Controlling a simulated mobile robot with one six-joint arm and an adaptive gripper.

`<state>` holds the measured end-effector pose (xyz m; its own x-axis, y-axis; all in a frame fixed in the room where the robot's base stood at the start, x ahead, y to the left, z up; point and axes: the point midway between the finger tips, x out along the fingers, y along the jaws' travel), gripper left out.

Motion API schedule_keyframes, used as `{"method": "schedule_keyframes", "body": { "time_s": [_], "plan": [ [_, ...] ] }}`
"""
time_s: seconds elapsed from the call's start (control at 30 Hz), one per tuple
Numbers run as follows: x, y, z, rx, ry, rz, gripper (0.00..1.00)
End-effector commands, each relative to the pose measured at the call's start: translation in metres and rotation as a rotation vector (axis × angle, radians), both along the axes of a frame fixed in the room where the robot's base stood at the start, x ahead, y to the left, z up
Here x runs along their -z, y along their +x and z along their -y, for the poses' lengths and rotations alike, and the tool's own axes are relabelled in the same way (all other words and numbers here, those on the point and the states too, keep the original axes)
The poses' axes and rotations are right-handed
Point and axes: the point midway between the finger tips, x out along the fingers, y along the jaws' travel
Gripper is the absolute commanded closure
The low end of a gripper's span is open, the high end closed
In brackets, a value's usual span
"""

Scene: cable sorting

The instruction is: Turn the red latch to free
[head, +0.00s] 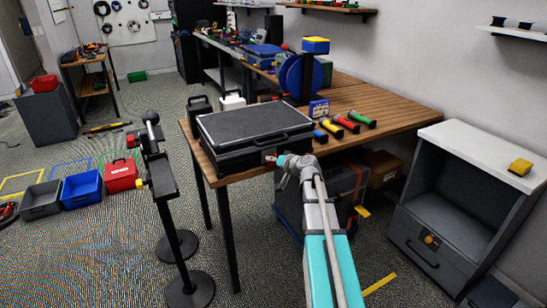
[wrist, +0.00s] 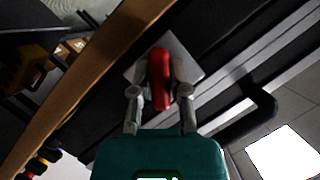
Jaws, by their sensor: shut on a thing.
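The red latch (wrist: 159,80) sits on a pale square plate (wrist: 190,66) on the front of a black case. In the wrist view my gripper (wrist: 160,92) has a finger on each side of the latch and is shut on it. The latch lies nearly along the picture's vertical, while the plate and case edges run diagonally. In the head view the black case (head: 250,130) lies closed on the wooden table, and a small red part of the latch (head: 271,158) shows beside my gripper (head: 279,160). The case's dark handle (wrist: 250,115) is right of the latch in the wrist view.
Red, yellow and green-ended cylinders (head: 346,123) lie on the wooden table (head: 400,112) right of the case. A blue reel (head: 298,77) stands behind them. A black stand (head: 166,190) is left of the table. A grey cabinet (head: 440,215) stands at right.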

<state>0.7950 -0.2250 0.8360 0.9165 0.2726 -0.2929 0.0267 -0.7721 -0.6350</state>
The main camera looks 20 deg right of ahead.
Motion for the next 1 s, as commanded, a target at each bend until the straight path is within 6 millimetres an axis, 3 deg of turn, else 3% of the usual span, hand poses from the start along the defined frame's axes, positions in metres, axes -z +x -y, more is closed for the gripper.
{"method": "schedule_keyframes", "body": {
  "time_s": [0.6, 1.0],
  "plan": [
    [0.0011, -0.0016, -0.0028, -0.005, -0.550, 0.016, 1.00],
    [0.0012, -0.0016, -0.0018, -0.005, -0.698, 0.018, 1.00]
  ]
}}
